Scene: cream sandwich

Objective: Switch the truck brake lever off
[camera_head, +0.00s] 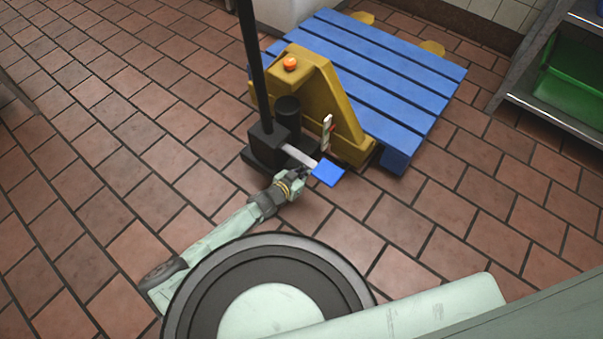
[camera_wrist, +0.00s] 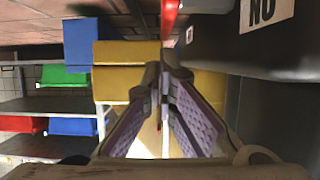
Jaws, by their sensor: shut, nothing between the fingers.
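The truck is a yellow pallet truck (camera_head: 330,105) with a black base and an upright black pole. A pale lever with a blue pedal (camera_head: 328,172) sticks out low from its base; I take this to be the brake lever. My gripper (camera_head: 303,173) is beside the pedal, on its left, close to the pale bar; I cannot tell whether they touch. In the wrist view my gripper (camera_wrist: 165,75) has its fingertips together, with nothing seen between them. A red strip (camera_wrist: 169,18) shows just beyond the tips, and yellow truck body lies behind them.
A blue pallet (camera_head: 400,70) sits on the truck's forks. A metal shelf (camera_head: 555,110) with a green crate (camera_head: 575,85) stands at the right. A dark surface with a "NO" label (camera_wrist: 263,11) is close at right in the wrist view. Tiled floor (camera_head: 110,130) is clear at left.

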